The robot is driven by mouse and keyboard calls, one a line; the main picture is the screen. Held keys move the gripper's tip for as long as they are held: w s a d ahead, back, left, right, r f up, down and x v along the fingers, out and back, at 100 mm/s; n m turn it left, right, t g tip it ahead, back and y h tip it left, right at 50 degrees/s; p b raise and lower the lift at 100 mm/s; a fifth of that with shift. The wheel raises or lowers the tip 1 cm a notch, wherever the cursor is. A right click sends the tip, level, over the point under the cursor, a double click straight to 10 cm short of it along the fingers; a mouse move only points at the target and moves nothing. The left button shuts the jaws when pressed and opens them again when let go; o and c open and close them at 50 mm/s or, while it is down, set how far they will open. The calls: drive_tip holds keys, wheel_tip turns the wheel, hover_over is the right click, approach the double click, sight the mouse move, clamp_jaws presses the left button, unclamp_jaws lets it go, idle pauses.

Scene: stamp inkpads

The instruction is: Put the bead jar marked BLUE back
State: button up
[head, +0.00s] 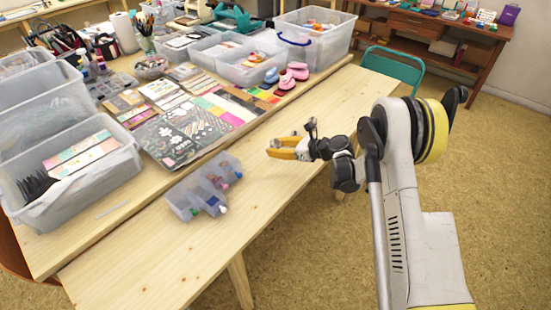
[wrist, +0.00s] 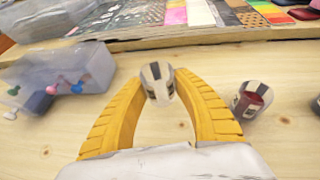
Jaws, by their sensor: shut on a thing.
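My gripper (wrist: 160,88) has yellow fingers closed around a small jar (wrist: 158,82) with a pale and black striped top. The jar is pinched between the fingertips; its contents and any word on it cannot be read. In the head view my gripper (head: 274,149) is over the front part of the wooden table, and the held jar is too small to make out. A second jar (wrist: 250,99), with dark red contents and a striped side, is to the right of my fingers and tilted in the picture. A clear compartment box (head: 194,190) with coloured pieces also shows in the wrist view (wrist: 98,66).
The bare table strip (head: 262,205) around the box is free. Behind it lie patterned papers (head: 180,135), pink shoe-shaped items (head: 299,70) and clear bins (head: 315,40). A large clear bin (head: 130,165) stands left. A dark thing shows at the wrist view's right edge.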

sight(275, 159)
drive_tip(key=shift+f+b, duration=1)
drive_tip(key=shift+f, duration=0.95)
drive_tip(key=shift+f, duration=0.2)
drive_tip(key=o, duration=1.1)
